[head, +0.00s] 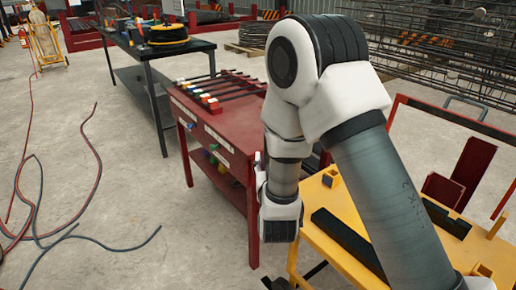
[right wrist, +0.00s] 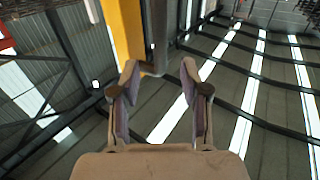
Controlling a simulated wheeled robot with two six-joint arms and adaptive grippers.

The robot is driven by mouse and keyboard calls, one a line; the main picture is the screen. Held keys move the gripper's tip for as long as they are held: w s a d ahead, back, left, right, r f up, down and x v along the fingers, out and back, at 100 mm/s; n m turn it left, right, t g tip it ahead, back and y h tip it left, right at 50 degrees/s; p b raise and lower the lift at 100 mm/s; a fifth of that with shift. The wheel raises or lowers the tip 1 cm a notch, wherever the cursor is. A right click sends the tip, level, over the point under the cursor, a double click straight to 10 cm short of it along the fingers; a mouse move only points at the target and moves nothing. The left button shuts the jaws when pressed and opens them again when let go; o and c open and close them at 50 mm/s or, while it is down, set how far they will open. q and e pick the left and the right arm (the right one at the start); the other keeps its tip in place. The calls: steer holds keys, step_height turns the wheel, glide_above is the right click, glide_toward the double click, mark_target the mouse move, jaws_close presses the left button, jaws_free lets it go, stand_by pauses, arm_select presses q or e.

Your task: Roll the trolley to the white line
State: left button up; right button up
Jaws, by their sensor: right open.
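A yellow table-like frame (head: 330,258) stands at the lower right with dark bars on its top; my right arm covers part of it. Behind it is a red frame with a grey curved handle (head: 466,104). A small yellow hand truck (head: 42,42) carrying a pale cylinder stands far left. I cannot tell which of these is the trolley. No white line on the floor can be made out. My right gripper (right wrist: 160,70) is open and empty in the right wrist view, with roof beams behind it. In the head view my right wrist hangs beside the yellow frame; the fingers are not clear.
A red bench (head: 232,122) with rods and coloured blocks stands left of my right arm. A dark table (head: 150,50) with a cable reel is behind it. Loose cables (head: 40,215) lie on the left floor. Rebar cages (head: 440,45) fill the back right.

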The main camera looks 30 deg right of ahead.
steer(key=x, duration=0.8)
steer(key=shift+r, duration=0.2)
steer(key=shift+s, duration=0.1)
jaws_close()
